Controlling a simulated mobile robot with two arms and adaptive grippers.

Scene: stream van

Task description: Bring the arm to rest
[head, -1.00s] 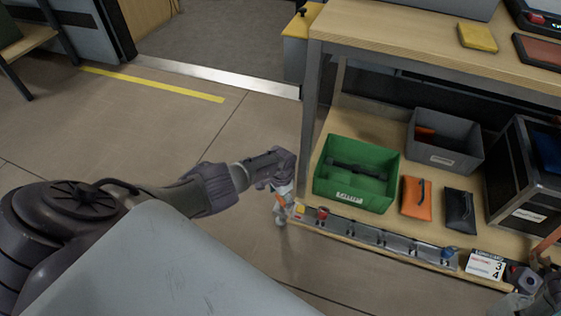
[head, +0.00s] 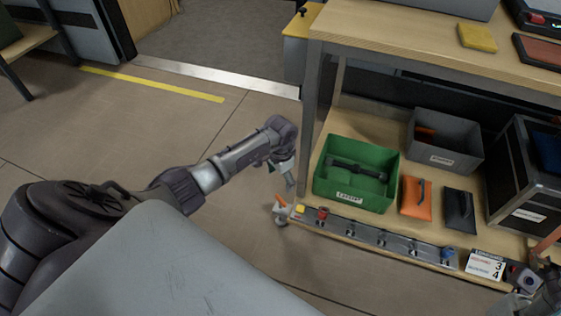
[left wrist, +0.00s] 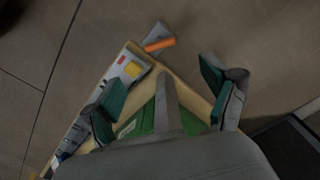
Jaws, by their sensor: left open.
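My left gripper (head: 286,178) hangs beside the front left leg of the wooden shelf unit, left of the green crate (head: 345,199). It is open and empty. In the left wrist view, the two teal-padded fingers (left wrist: 165,98) are wide apart, with the grey shelf leg (left wrist: 168,92) and part of the green crate (left wrist: 143,121) seen between them. My left arm reaches out from the left of the head view. Part of what looks like my right gripper (head: 528,292) shows at the lower right edge; its jaws are unclear.
A grey rail (head: 366,233) with several small items runs along the lower shelf's front edge. A grey bin (head: 447,154), an orange pouch (head: 409,203) and a black pouch (head: 459,222) stand on the shelf. Open floor (head: 150,135) lies left of the unit.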

